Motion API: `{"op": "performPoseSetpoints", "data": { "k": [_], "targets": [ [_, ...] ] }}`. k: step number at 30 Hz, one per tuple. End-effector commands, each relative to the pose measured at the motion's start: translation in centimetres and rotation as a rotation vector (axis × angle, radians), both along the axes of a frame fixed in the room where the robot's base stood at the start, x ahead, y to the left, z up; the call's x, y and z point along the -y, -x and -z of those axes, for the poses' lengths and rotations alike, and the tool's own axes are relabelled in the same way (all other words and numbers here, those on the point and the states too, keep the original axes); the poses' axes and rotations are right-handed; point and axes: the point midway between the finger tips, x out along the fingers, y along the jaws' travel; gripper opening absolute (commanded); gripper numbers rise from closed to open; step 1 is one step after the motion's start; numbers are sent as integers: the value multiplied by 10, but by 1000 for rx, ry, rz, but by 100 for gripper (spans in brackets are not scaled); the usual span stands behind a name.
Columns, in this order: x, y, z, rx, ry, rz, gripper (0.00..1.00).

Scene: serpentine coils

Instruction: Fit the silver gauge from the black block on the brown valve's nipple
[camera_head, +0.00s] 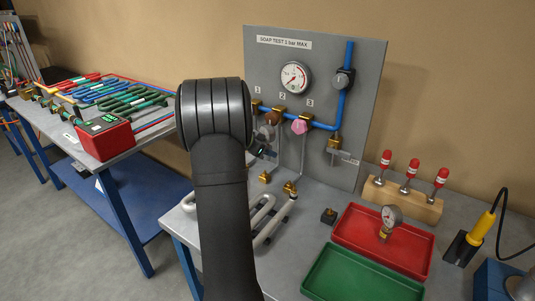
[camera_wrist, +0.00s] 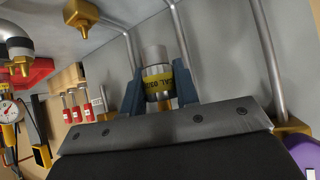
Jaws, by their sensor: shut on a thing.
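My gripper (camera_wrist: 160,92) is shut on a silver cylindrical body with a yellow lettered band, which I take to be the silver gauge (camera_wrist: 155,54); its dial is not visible. In the head view my gripper (camera_head: 264,151) is mostly hidden behind my arm, close in front of the panel below the valves. The brown valve knob (camera_head: 273,118) is at the number 2 position on the blue pipe. Its nipple cannot be made out clearly, nor can contact with the gauge. The small black block (camera_head: 328,216) stands on the bench; it also shows in the wrist view (camera_wrist: 41,154).
A pink knob (camera_head: 300,127) is just right of the brown one. Thin metal tubes run down to brass fittings (camera_head: 290,187). Silver coils (camera_head: 264,215) lie below.

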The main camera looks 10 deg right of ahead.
Motion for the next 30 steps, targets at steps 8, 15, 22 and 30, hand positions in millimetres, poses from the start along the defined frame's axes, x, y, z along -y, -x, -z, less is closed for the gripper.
{"op": "performPoseSetpoints", "data": {
  "k": [8,15,22,30],
  "targets": [
    [-8,-2,-10,-25,5,70,0],
    [-8,-2,-2,-28,7,74,0],
    [-8,-2,19,-30,5,73,0],
    [-8,-2,36,-28,5,72,0]
  ]
}}
